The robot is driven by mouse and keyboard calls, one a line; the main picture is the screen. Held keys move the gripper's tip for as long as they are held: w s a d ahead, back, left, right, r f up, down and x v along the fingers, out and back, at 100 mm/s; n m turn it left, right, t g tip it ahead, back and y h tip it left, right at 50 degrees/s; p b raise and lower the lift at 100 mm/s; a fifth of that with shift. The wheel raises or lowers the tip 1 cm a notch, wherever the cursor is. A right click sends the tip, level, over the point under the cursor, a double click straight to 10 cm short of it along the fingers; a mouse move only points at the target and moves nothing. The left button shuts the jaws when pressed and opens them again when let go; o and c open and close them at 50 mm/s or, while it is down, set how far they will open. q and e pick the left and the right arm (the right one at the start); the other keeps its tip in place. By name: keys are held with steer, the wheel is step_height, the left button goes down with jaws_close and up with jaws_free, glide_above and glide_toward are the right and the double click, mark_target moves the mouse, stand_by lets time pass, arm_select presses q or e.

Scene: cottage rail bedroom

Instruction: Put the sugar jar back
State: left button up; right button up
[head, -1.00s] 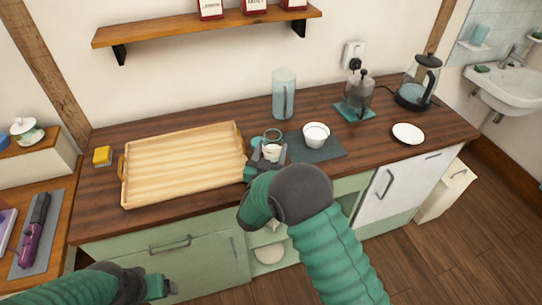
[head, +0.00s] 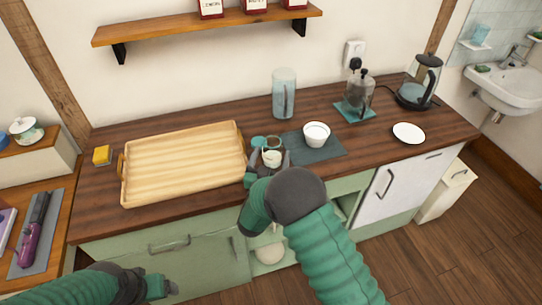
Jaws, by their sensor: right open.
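A small jar (head: 272,157), pale in its lower part with a darker open top, stands on the counter between the tray and a dark mat. I take it to be the sugar jar, but no label is readable. A round teal piece (head: 258,142), perhaps its lid, is at its upper left. My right gripper (head: 268,166) is open, with its fingers on either side of the jar; whether they touch it I cannot tell. My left gripper (head: 160,286) is low at the left, in front of the cabinet and away from the jar; its jaw gap is unclear.
A wooden tray (head: 183,166) fills the counter's left. A white bowl (head: 316,135) sits on the dark mat (head: 325,151). Behind are a tall glass pitcher (head: 284,95), a French press (head: 358,94) and a kettle (head: 416,92). A white plate (head: 408,133) lies right. Red canisters (head: 255,6) stand on the shelf.

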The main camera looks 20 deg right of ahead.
steer(key=shift+r, duration=0.25)
steer(key=v, duration=1.2)
steer(key=shift+f, duration=0.2)
